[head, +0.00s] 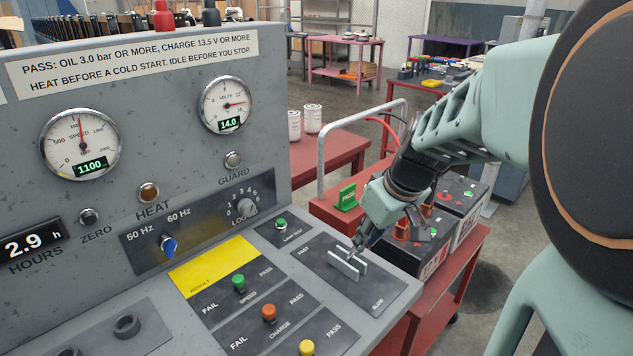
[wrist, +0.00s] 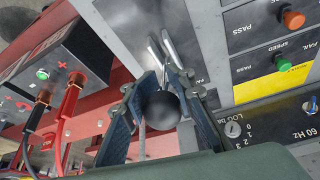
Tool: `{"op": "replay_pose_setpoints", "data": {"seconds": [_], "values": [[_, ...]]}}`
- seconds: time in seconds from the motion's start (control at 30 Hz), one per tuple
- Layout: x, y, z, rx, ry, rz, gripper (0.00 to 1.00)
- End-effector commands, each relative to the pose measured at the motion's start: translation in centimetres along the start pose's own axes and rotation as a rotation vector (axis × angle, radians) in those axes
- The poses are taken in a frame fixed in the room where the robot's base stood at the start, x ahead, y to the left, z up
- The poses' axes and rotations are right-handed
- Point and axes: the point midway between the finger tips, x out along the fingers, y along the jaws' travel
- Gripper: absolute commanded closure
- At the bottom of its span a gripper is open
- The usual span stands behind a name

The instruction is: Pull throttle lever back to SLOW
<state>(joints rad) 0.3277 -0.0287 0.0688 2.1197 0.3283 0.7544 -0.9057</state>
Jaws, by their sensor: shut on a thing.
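The throttle panel (head: 375,285) is a dark plate on the sloping console, with FAST at its far end and SLOW at its near end. Two pale metal bars (head: 347,266) stand on it. In the wrist view, the throttle lever's round black knob (wrist: 160,109) sits between the fingers of my gripper (wrist: 160,95), which is shut on it. In the head view my gripper (head: 357,246) is over the far to middle part of the panel and hides the knob. The lever's exact position along its travel cannot be told.
The speed gauge (head: 81,143) reads 1100 and the volt gauge (head: 226,104) reads 14.0. Green, orange and yellow knobs stand left of the throttle panel, near the green speed knob (head: 239,282). Batteries (head: 425,240) with cables stand on a red cart to the right.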

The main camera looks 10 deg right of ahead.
Motion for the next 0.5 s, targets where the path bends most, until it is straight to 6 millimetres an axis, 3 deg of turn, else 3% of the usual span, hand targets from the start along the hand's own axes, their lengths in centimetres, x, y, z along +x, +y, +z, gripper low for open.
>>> {"op": "replay_pose_setpoints", "data": {"seconds": [0.47,0.5], "values": [[0.39,-0.09,0.45,0.002,-0.010,-0.005,1.00],[0.39,-0.10,0.44,0.001,-0.010,-0.005,0.76]]}}
